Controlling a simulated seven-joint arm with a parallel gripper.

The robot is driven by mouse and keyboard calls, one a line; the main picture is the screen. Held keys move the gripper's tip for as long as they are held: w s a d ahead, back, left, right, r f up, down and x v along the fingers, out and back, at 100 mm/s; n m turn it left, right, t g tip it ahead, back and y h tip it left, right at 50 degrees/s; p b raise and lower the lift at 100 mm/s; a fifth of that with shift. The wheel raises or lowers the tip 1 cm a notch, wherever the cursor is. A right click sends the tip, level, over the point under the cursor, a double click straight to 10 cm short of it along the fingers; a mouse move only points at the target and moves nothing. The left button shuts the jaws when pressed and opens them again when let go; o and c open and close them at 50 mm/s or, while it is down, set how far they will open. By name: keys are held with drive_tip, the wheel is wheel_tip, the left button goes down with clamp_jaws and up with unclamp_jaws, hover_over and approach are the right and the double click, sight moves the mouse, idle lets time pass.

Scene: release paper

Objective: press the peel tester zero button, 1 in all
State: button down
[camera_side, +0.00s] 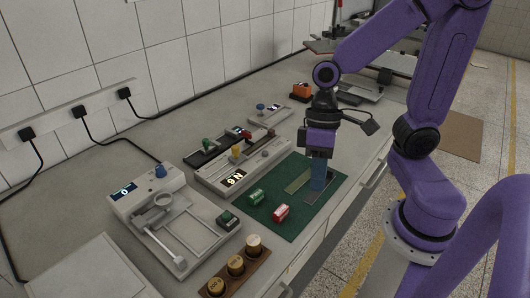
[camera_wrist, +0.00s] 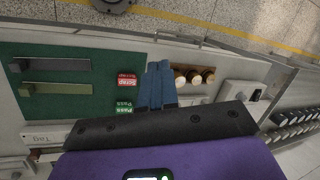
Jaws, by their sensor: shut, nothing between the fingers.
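I cannot tell which control is the zero button. My gripper (camera_side: 317,187) is shut and empty, its blue fingers pointing down over the green mat (camera_side: 285,231), right of that unit. In the wrist view the fingers of my gripper (camera_wrist: 158,66) are together, beside the red and green blocks.
A red block (camera_side: 281,212) and a green block (camera_side: 256,197) lie on the mat with two strips. Round wooden-topped pieces (camera_side: 235,264) sit near the front edge.

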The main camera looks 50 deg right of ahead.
drive_tip(key=w+m+y, duration=0.3)
drive_tip(key=w+m, duration=0.4)
drive_tip(key=w, duration=0.1)
drive_tip(key=m+t, duration=0.9)
drive_tip(key=m, duration=0.7)
hover_over(268, 153)
wheel_tip(268, 153, down, 4)
drive_tip(key=shift+d+r, duration=0.15)
drive_tip(key=shift+r, duration=0.1)
drive_tip(key=shift+f, duration=0.1)
drive_tip(key=shift+f, duration=4.3)
drive_tip(key=shift+f, duration=0.15)
drive_tip(key=shift+f, duration=0.3)
